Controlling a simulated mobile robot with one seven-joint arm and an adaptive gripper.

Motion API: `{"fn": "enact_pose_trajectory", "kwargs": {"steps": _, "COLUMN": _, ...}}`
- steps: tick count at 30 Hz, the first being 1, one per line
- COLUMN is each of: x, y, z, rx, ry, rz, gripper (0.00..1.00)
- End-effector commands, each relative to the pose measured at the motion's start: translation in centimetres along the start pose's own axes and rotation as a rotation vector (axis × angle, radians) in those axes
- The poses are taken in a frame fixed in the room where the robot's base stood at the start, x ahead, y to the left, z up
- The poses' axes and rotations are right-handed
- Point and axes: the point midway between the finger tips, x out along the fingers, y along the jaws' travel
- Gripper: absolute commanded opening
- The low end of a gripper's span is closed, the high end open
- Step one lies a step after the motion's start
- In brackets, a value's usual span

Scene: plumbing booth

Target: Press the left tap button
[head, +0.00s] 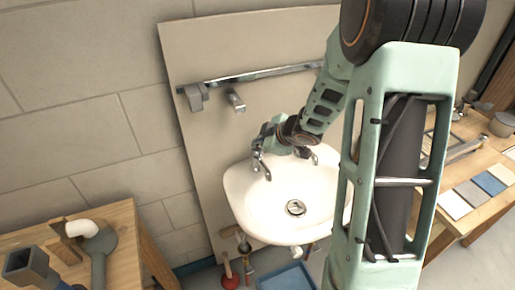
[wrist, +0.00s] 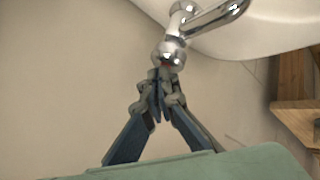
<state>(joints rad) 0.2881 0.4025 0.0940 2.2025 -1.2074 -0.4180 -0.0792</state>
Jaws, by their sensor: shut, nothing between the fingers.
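The white sink (head: 262,208) is fixed to an upright panel. The left tap (head: 262,170), chrome, stands on its rear left rim; another chrome tap (head: 313,157) stands to its right, partly behind my arm. My gripper (head: 258,152) is at the top of the left tap. In the wrist view my gripper (wrist: 163,80) is shut and empty, its fingertips at the round chrome head of the tap (wrist: 171,53). A little red shows there, but the button's top is hidden. I cannot tell whether the tips touch it.
A chrome bar (head: 255,75) with fittings crosses the panel above the sink. A wooden table (head: 125,225) with pipe parts stands at left; a wooden bench (head: 475,220) with coloured tiles stands at right. A blue tray (head: 290,277) and a plunger (head: 229,278) are below the sink.

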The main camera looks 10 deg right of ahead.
Motion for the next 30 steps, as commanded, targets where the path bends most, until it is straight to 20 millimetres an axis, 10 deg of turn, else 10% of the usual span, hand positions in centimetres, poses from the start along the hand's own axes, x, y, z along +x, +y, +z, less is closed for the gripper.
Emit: {"fn": "enact_pose_trajectory", "kwargs": {"steps": 30, "x": 0.63, "y": -0.53, "z": 0.56, "rx": 0.001, "ry": -0.002, "rz": -0.002, "gripper": 0.0}}
